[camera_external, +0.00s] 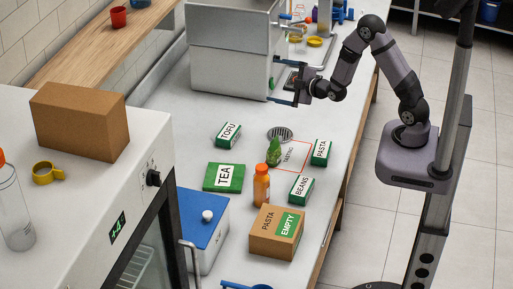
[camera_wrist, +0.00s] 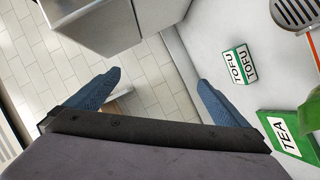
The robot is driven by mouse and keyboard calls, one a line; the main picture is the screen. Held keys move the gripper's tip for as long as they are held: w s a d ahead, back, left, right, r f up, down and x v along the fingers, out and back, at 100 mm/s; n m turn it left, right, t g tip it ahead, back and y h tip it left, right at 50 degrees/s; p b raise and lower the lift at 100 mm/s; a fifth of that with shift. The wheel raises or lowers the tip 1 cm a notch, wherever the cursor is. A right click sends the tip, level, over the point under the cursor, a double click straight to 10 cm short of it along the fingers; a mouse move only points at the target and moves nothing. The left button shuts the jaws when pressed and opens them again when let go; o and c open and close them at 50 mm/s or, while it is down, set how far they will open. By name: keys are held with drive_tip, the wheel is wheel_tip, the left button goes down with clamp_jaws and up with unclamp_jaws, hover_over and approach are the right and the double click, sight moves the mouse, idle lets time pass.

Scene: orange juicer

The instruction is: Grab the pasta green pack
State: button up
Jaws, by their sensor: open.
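The green pasta pack (camera_external: 321,153) stands on the white counter near its right edge, beside a red-outlined square. It has a white label reading PASTA. It does not show in the wrist view. My gripper (camera_external: 285,97) is farther back along the counter, raised by the grey box-shaped machine and well away from the pack. In the wrist view the two blue fingers of my gripper (camera_wrist: 155,90) are spread apart with nothing between them.
Around the pack are a green beans pack (camera_external: 301,188), an orange bottle (camera_external: 262,184), a green tea pack (camera_external: 224,178), a tofu pack (camera_external: 228,134) and a brown carton (camera_external: 276,232) marked PASTA EMPTY. A green leafy item (camera_external: 274,152) lies beside the drain (camera_external: 280,133). The grey machine (camera_external: 230,60) stands behind.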

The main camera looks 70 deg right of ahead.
drive_tip(key=s+d+f+n+y+b, duration=0.15)
drive_tip(key=s+f, duration=0.25)
drive_tip(key=f, duration=0.4)
drive_tip(key=m+t+y+b, duration=0.4)
drive_tip(key=y+b, duration=0.2)
hover_over(321, 148)
drive_tip(key=s, duration=0.2)
wheel_tip(321, 148, down, 9)
drive_tip(key=shift+d+r, duration=0.15)
drive_tip(key=f+m, duration=0.1)
drive_tip(key=f, duration=0.1)
drive_tip(key=s+f+m+h+b, duration=0.1)
drive_tip(key=f+m, duration=0.1)
drive_tip(key=f+m+g+h, duration=0.1)
drive_tip(key=f+m, duration=0.1)
drive_tip(key=shift+s+b, duration=0.4)
drive_tip(key=shift+w+f+p, duration=0.1)
drive_tip(key=shift+w+p, duration=0.25)
drive_tip(key=shift+w, duration=0.75)
drive_tip(key=shift+w+a+p, duration=0.3)
drive_tip(key=shift+w+p, duration=0.15)
drive_tip(key=shift+w, duration=0.35)
drive_tip(key=shift+w+d+f+p, duration=0.1)
drive_tip(key=shift+w+f+p, duration=0.15)
drive_tip(key=shift+w, duration=0.65)
drive_tip(key=shift+w+f+p, duration=0.15)
drive_tip(key=shift+w+p, duration=0.2)
drive_tip(key=shift+w, duration=0.55)
